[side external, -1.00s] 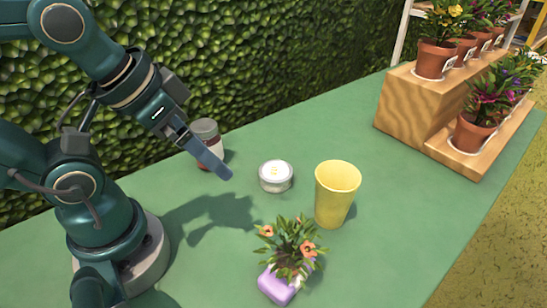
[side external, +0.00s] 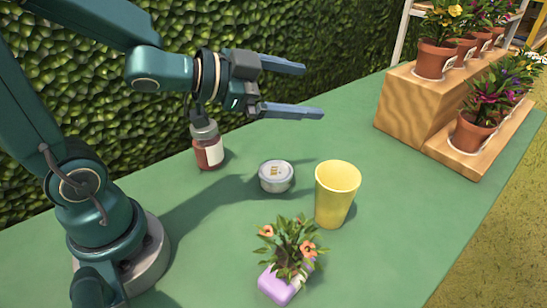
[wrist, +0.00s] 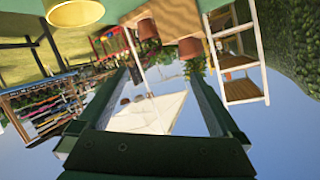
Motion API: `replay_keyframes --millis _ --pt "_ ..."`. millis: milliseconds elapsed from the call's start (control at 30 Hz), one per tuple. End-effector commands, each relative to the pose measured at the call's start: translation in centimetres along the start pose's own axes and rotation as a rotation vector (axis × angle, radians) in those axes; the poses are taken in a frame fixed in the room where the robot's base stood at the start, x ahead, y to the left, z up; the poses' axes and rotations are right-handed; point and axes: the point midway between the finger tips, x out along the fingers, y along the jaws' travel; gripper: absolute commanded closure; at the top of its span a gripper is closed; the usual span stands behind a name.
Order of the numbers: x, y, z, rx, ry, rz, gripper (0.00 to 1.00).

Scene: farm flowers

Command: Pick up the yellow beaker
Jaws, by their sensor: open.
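The yellow beaker (side external: 337,195) stands upright on the green table, right of centre in the side view. Its rim also shows in the wrist view (wrist: 74,13), cut off at the top left edge. My gripper (side external: 314,91) is open and empty, raised well above the table, with its fingers pointing right. It is above and behind the beaker in the picture, apart from it. In the wrist view my gripper (wrist: 165,82) shows two spread fingers with nothing between them.
A round tin (side external: 276,176) stands just left of the beaker. A flower in a purple pot (side external: 283,283) is in front. A wooden step stand (side external: 412,104) holds several potted flowers. Table right of the beaker is clear.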

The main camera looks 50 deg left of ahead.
Motion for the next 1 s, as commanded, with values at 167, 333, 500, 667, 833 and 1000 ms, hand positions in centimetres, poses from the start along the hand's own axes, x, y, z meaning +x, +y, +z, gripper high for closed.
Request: replay_keyframes --millis 167,333,500,667,833,1000 --pt "0.8 5.2 2.4 -0.035 0.087 0.309 0.00" --pt "-0.1 8.3 4.9 -0.144 0.104 0.504 0.00" --pt "-0.1 8.7 7.3 -0.222 0.047 0.530 0.00" --pt "0.7 9.0 7.8 -0.240 0.034 0.526 0.00" --pt "3.0 10.3 7.5 -0.237 0.036 0.529 0.00" --pt "5.0 11.4 7.2 -0.236 0.035 0.526 0.00"
